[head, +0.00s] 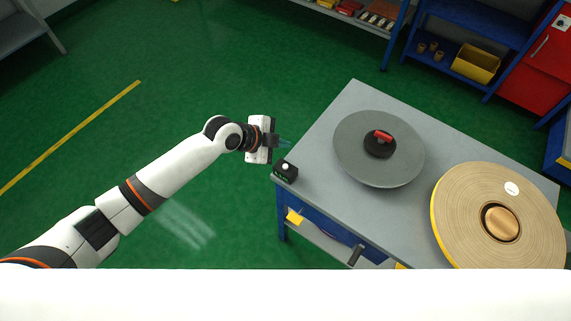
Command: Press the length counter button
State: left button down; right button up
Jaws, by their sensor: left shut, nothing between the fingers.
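The length counter (286,171) is a small black box at the left corner of the grey table (335,115). A pale round button (285,166) shows on its top. My left gripper (286,143) is shut and empty, its fingertips pointing right. In the picture it is just above the counter box, near the table's left edge, and looks apart from the button. My right gripper is not in view.
A grey disc (350,150) with a red-handled black hub (380,143) lies on the table. A large tape roll (455,205) lies at the right. Blue shelving (465,40) and a red cabinet (540,65) stand behind. Green floor is clear at the left.

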aim_at(285, 167)
pick_arm(q)
jog(key=shift+f, duration=0.1)
notch_tip(285, 167, down, 8)
jog(key=b, duration=0.6)
jog(key=shift+f+b, duration=0.35)
jog(key=shift+b, duration=0.15)
dwell(1.3)
jog(key=shift+f+b, duration=0.4)
